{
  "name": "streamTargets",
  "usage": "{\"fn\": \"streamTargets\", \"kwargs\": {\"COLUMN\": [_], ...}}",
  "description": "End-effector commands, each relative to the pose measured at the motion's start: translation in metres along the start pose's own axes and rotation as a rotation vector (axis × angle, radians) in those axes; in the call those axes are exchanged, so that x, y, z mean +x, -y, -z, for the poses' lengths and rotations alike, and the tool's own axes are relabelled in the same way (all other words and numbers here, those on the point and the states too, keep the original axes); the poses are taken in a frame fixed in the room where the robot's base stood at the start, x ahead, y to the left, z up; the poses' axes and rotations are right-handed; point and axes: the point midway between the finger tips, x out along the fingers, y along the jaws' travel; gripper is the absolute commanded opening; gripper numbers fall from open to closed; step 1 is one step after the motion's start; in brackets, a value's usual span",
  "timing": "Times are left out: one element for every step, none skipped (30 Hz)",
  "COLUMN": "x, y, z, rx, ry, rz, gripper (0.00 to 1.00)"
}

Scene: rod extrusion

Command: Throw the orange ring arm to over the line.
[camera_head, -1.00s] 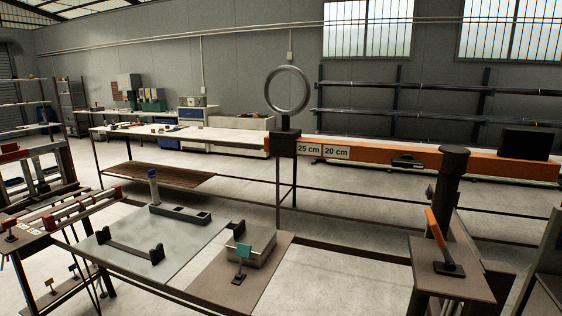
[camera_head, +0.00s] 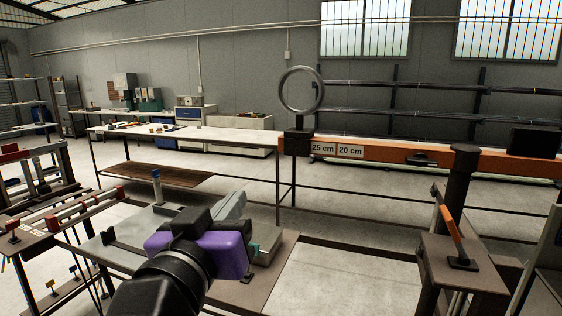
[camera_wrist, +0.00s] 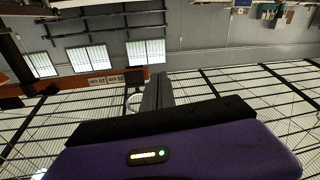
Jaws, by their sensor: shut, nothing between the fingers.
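A long orange beam (camera_head: 390,154) runs across the middle of the head view, with "25 cm" and "20 cm" labels. A grey upright ring (camera_head: 301,90) stands on a dark block at its left end; the beam also shows in the wrist view (camera_wrist: 130,77). A short orange lever (camera_head: 452,236) leans on a dark stand at the right. My gripper (camera_head: 238,198), with a purple body and grey fingers, is shut and empty above the low bench, left of the beam and lever and apart from both. Its fingers also show in the wrist view (camera_wrist: 157,88). I see no clear line.
The low bench (camera_head: 110,257) carries fixtures, partly hidden behind my gripper. A dark post (camera_head: 455,185) rises beside the orange lever, and a dark box (camera_head: 533,142) sits at the beam's right end. A white table (camera_head: 220,134) stands behind. Open floor shows right of the bench.

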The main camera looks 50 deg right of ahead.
Motion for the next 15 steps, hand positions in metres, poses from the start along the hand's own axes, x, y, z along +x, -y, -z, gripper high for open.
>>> {"fn": "streamTargets", "kwargs": {"x": [-0.002, -0.003, -0.005, -0.006, -0.007, -0.008, -0.009, -0.009, -0.008, -0.007, -0.005, -0.002, 0.002, 0.006, 0.012], "y": [-0.009, -0.013, -0.019, -0.023, -0.026, -0.029, -0.031, -0.033, -0.034, -0.035, -0.035, -0.036, -0.037, -0.037, -0.039], "z": [0.014, 0.019, 0.024, 0.028, 0.03, 0.033, 0.034, 0.035, 0.036, 0.037, 0.037, 0.037, 0.037, 0.037, 0.037], "rx": [0.046, 0.068, 0.094, 0.111, 0.126, 0.141, 0.151, 0.158, 0.164, 0.166, 0.167, 0.167, 0.167, 0.166, 0.165], "ry": [0.009, 0.018, 0.028, 0.034, 0.041, 0.047, 0.051, 0.054, 0.057, 0.058, 0.059, 0.059, 0.06, 0.06, 0.06], "rz": [-0.035, -0.054, -0.076, -0.091, -0.103, -0.115, -0.123, -0.129, -0.134, -0.137, -0.138, -0.14, -0.141, -0.141, -0.141], "gripper": [0.0, 0.0, 0.0, 0.0, 0.0, 0.0, 0.0, 0.0, 0.0, 0.0, 0.0, 0.0, 0.0, 0.0, 0.0]}}
